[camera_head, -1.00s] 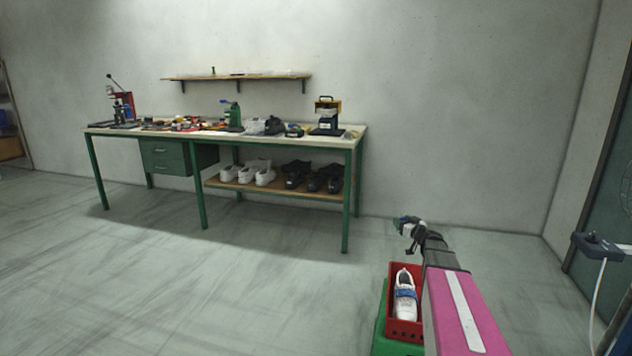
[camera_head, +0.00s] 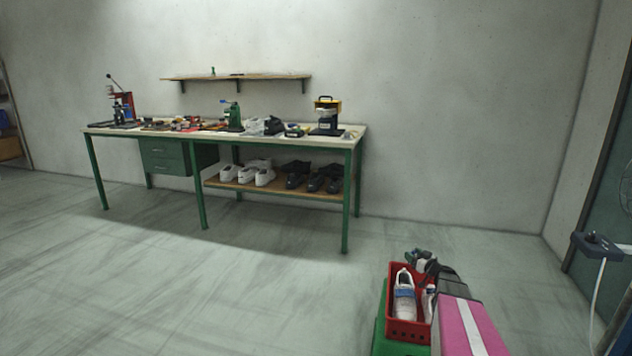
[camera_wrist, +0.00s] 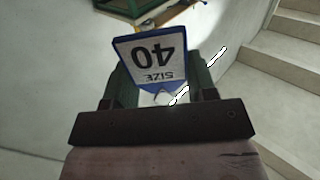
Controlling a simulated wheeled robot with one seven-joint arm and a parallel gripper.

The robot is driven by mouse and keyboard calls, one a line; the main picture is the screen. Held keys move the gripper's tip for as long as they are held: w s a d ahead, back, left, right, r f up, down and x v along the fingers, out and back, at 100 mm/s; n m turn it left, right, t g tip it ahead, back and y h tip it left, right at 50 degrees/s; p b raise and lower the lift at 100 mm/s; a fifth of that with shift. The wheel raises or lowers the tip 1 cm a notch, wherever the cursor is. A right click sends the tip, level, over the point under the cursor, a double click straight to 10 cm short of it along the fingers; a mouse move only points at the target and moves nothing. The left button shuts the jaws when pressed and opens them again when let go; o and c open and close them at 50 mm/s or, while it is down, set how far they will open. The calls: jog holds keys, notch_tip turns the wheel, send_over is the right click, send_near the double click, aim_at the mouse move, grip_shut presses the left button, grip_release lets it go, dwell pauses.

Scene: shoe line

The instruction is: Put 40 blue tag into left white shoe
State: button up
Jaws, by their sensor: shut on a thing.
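My gripper (camera_wrist: 160,90) is shut on a blue-edged tag (camera_wrist: 152,58) that reads "SIZE 40", upside down in the wrist view. In the head view my gripper (camera_head: 418,258) is at the back right part of a red crate (camera_head: 408,332). A white shoe (camera_head: 404,302) with a blue band across it stands in the crate, left of my arm. A second white shoe (camera_head: 428,304) shows beside it on the right, largely hidden by my arm. The tag is too small to make out in the head view.
The red crate rests on a green support (camera_head: 392,346). A workbench (camera_head: 270,142) with tools on top and white and black shoes on its lower shelf stands by the back wall. Open floor lies between. A grey box with a cable (camera_head: 598,246) is at the right.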

jog(key=shift+f, duration=1.4)
jog(key=o, duration=1)
jog(key=v, duration=1)
jog(key=shift+s+d, duration=0.15)
jog(key=shift+s, duration=0.25)
jog(key=shift+r, duration=0.1)
